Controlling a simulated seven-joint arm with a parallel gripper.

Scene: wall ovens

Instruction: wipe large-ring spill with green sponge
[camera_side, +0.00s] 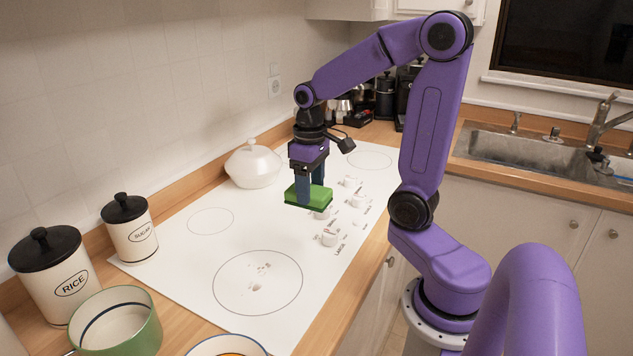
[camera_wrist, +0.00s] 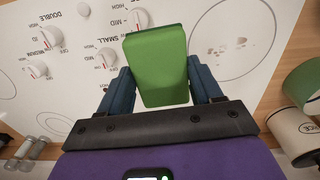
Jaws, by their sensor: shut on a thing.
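My gripper (camera_side: 309,190) is shut on the green sponge (camera_side: 318,196) and holds it above the white cooktop, near the row of knobs. In the wrist view the sponge (camera_wrist: 157,62) sits between the two blue fingers of my gripper (camera_wrist: 158,88). The spill (camera_side: 260,278) is a patch of small brownish spots inside the large ring (camera_side: 225,304) at the near end of the cooktop. In the wrist view the spill (camera_wrist: 231,46) lies to the right of the sponge, apart from it.
White knobs (camera_side: 329,238) line the cooktop's right side. A white lidded pot (camera_side: 254,165) stands on the far left of the cooktop. Rice (camera_side: 58,278) and sugar (camera_side: 129,227) canisters and a green pot (camera_side: 140,332) stand at the near left. The cooktop between sponge and spill is clear.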

